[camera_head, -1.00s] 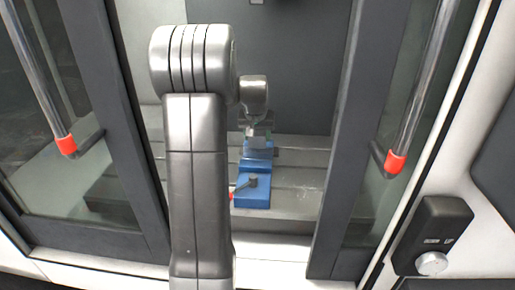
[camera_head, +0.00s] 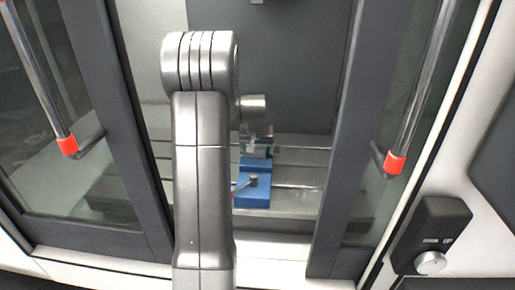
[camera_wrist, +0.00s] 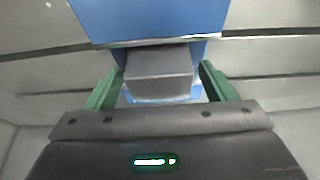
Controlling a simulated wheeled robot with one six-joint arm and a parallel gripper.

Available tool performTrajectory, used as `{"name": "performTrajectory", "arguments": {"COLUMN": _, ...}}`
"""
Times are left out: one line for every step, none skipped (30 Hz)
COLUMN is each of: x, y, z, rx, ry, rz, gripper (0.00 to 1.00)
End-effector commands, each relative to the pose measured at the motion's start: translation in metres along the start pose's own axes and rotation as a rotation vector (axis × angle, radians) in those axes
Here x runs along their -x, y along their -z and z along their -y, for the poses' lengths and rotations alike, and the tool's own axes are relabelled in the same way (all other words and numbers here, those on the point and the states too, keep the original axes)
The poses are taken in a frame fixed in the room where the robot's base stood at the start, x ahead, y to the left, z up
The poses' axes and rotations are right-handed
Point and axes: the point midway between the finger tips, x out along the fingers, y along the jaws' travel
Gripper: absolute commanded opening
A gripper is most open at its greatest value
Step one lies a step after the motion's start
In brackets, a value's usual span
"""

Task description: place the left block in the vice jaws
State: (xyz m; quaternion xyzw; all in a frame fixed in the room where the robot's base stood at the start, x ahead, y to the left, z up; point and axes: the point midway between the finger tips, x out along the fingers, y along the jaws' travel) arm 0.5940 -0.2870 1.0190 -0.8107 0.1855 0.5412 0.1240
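A grey block (camera_wrist: 158,72) shows between the two green fingers of my gripper (camera_wrist: 161,70) in the wrist view. The fingertips lie close beside the block's left and right sides; thin strips of blue show around it, and I cannot tell whether the fingers touch it. The blue vice (camera_wrist: 150,18) lies just beyond the block, with a pale jaw edge against it. In the head view, the vice (camera_head: 252,193) stands on the machine table, and my gripper (camera_head: 257,150) points down over its far end. The block's underside and seating are hidden. No second block can be made out.
The slotted table (camera_head: 300,175) is bare to the right of the vice. Dark door frames (camera_head: 345,130) with red-ended handles (camera_head: 395,163) stand at both sides of the opening.

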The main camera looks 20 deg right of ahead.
Motion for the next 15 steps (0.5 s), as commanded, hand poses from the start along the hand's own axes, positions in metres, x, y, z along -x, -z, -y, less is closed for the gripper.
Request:
{"name": "performTrajectory", "arguments": {"x": 0.000, "y": 0.000, "z": 0.000, "rx": 0.000, "ry": 0.000, "rz": 0.000, "gripper": 0.76}}
{"name": "performTrajectory", "arguments": {"x": 0.000, "y": 0.000, "z": 0.000, "rx": 0.000, "ry": 0.000, "rz": 0.000, "gripper": 0.76}}
{"name": "performTrajectory", "arguments": {"x": 0.000, "y": 0.000, "z": 0.000, "rx": 0.000, "ry": 0.000, "rz": 0.000, "gripper": 0.76}}
{"name": "performTrajectory", "arguments": {"x": 0.000, "y": 0.000, "z": 0.000, "rx": 0.000, "ry": 0.000, "rz": 0.000, "gripper": 0.76}}
{"name": "performTrajectory", "arguments": {"x": 0.000, "y": 0.000, "z": 0.000, "rx": 0.000, "ry": 0.000, "rz": 0.000, "gripper": 0.76}}
{"name": "performTrajectory", "arguments": {"x": 0.000, "y": 0.000, "z": 0.000, "rx": 0.000, "ry": 0.000, "rz": 0.000, "gripper": 0.76}}
{"name": "performTrajectory", "arguments": {"x": 0.001, "y": 0.000, "z": 0.000, "rx": 0.000, "ry": 0.000, "rz": 0.000, "gripper": 0.76}}
{"name": "performTrajectory", "arguments": {"x": 0.002, "y": 0.001, "z": 0.000, "rx": 0.000, "ry": 0.000, "rz": 0.000, "gripper": 0.76}}
{"name": "performTrajectory", "arguments": {"x": 0.003, "y": 0.001, "z": 0.000, "rx": 0.000, "ry": 0.000, "rz": 0.000, "gripper": 0.76}}
{"name": "performTrajectory", "arguments": {"x": 0.005, "y": 0.002, "z": 0.000, "rx": 0.000, "ry": 0.000, "rz": 0.000, "gripper": 0.76}}
{"name": "performTrajectory", "arguments": {"x": 0.006, "y": 0.002, "z": 0.000, "rx": 0.000, "ry": 0.000, "rz": -0.001, "gripper": 0.76}}
{"name": "performTrajectory", "arguments": {"x": 0.010, "y": 0.002, "z": 0.000, "rx": 0.000, "ry": 0.000, "rz": -0.002, "gripper": 0.76}}
{"name": "performTrajectory", "arguments": {"x": 0.014, "y": 0.002, "z": 0.000, "rx": 0.000, "ry": 0.000, "rz": -0.003, "gripper": 0.76}}
{"name": "performTrajectory", "arguments": {"x": 0.019, "y": 0.002, "z": 0.000, "rx": 0.000, "ry": 0.000, "rz": -0.004, "gripper": 0.76}}
{"name": "performTrajectory", "arguments": {"x": 0.026, "y": 0.002, "z": 0.000, "rx": 0.000, "ry": 0.000, "rz": -0.003, "gripper": 0.76}}
